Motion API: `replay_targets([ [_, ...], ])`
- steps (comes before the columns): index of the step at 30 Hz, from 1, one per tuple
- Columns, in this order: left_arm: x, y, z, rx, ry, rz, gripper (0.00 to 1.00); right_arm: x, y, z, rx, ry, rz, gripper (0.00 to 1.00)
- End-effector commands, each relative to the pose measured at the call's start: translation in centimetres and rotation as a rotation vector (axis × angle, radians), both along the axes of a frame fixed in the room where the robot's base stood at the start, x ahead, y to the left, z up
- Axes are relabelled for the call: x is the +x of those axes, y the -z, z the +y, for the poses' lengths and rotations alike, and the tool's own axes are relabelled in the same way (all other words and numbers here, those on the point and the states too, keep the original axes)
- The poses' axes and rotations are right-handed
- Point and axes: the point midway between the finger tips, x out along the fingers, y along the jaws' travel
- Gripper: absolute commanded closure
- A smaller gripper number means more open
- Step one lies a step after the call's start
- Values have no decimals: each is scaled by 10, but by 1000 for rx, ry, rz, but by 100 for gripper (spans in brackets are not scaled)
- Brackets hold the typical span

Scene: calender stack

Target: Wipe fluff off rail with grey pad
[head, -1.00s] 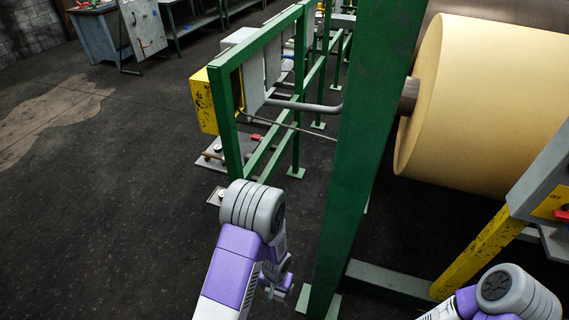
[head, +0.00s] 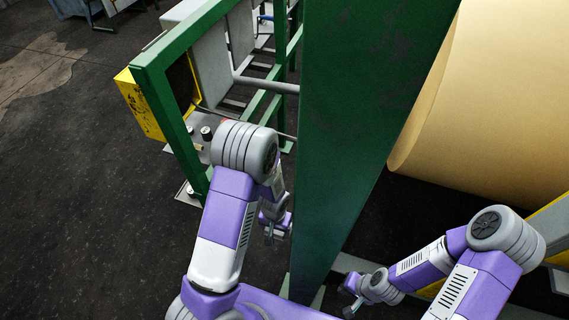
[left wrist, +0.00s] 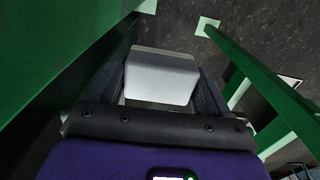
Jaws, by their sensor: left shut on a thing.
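In the left wrist view my left gripper (left wrist: 160,98) is shut on a pale grey pad (left wrist: 161,76), which sits between its two fingers. In the head view the left gripper (head: 276,232) is small, low beside the broad green upright, and the pad cannot be made out there. Green rails (head: 177,45) form a frame at the left; I cannot tell which rail is the task's, and no fluff can be made out. My right gripper (head: 352,306) is at the bottom, right of the upright; its jaws are too small to read.
The broad green upright (head: 355,110) stands between my two arms. A large cream roll (head: 490,100) fills the right. A yellow box (head: 140,105) is on the green frame's left side. Open dark floor (head: 75,200) lies at the left.

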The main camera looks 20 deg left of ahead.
Motion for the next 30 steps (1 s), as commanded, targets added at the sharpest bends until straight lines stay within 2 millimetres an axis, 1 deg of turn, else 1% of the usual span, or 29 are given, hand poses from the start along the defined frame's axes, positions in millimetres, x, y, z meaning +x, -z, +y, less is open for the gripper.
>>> replay_targets([
  [1,8,-30,-2,-6,-1,-10,46,0,-17,0,0,0,1,100],
  [2,12,-46,-2,-8,-1,-11,46,0,-24,0,0,0,1,100],
  [3,16,-67,-3,-9,-1,-11,46,0,-34,0,0,0,1,100],
  [5,22,-101,-4,-11,0,-12,46,0,-48,0,0,-1,2,100],
  [6,26,-122,-4,-11,1,-12,46,0,-57,0,0,0,1,100],
  [9,32,-169,-2,-8,0,-10,46,0,-75,0,0,-1,2,100],
  [12,34,-203,-1,-3,0,-9,46,0,-88,0,0,0,1,100],
  [15,35,-223,1,2,0,-7,46,0,-94,0,0,0,1,100],
  [18,35,-230,2,4,0,-5,46,0,-95,0,0,0,1,100],
  [30,35,-229,2,5,0,-4,46,0,-93,0,0,0,1,100],
])
